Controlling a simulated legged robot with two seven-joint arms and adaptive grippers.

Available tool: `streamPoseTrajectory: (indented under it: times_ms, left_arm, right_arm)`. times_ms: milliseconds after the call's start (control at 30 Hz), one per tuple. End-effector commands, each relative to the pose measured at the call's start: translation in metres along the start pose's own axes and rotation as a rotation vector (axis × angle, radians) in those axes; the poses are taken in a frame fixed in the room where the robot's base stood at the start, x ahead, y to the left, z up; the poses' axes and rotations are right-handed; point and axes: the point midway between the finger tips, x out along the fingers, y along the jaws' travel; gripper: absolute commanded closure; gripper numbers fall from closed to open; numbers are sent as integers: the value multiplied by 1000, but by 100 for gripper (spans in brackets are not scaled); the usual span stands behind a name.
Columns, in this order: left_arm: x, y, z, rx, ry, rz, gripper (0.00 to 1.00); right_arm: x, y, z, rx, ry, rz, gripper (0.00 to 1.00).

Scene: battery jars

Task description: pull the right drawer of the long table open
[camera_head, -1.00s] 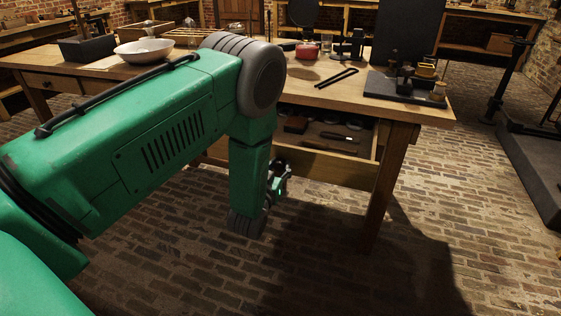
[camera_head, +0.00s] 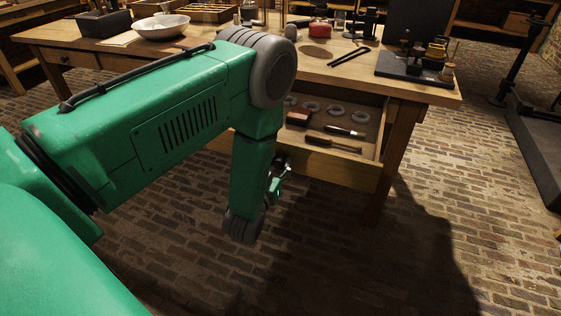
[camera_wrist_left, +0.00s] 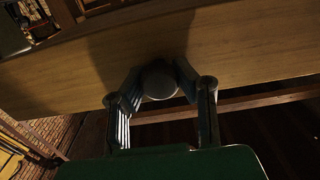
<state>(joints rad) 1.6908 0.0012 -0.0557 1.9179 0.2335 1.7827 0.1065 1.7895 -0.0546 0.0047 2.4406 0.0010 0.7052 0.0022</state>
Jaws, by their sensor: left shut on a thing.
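The right drawer (camera_head: 340,170) of the long table (camera_head: 415,90) stands open, with its contents showing from above. Its wooden front also fills the upper part of the left wrist view (camera_wrist_left: 240,40). My left gripper (camera_head: 279,170) is at the drawer front, mostly hidden behind my green arm in the head view. In the left wrist view its two fingers (camera_wrist_left: 160,85) are shut on a round dark knob (camera_wrist_left: 159,82) on the drawer front. My right gripper is not in view.
Inside the drawer are several grey rings (camera_head: 311,107), a brown block (camera_head: 299,117) and handled tools (camera_head: 332,143). On the tabletop are a white bowl (camera_head: 160,26), a red container (camera_head: 319,28) and a dark instrument base (camera_head: 415,68). The brick floor before the drawer is clear.

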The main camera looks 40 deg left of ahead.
Motion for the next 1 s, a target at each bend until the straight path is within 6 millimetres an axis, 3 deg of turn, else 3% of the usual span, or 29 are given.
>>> streamPoseTrajectory:
  times_ms: [100,133,200,500,633,1000]
  left_arm:
    - [0,0,0,0,0,0,100]
    - [0,0,0,0,0,0,68]
    - [0,0,0,0,0,1,51]
    - [0,0,0,0,-1,1,51]
    - [-10,0,1,1,-3,0,51]
    - [-86,3,3,6,-8,9,51]
  right_arm:
    - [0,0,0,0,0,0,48]
    - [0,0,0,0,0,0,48]
    - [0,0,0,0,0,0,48]
    - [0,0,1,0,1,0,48]
    - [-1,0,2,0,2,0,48]
    - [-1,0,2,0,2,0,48]
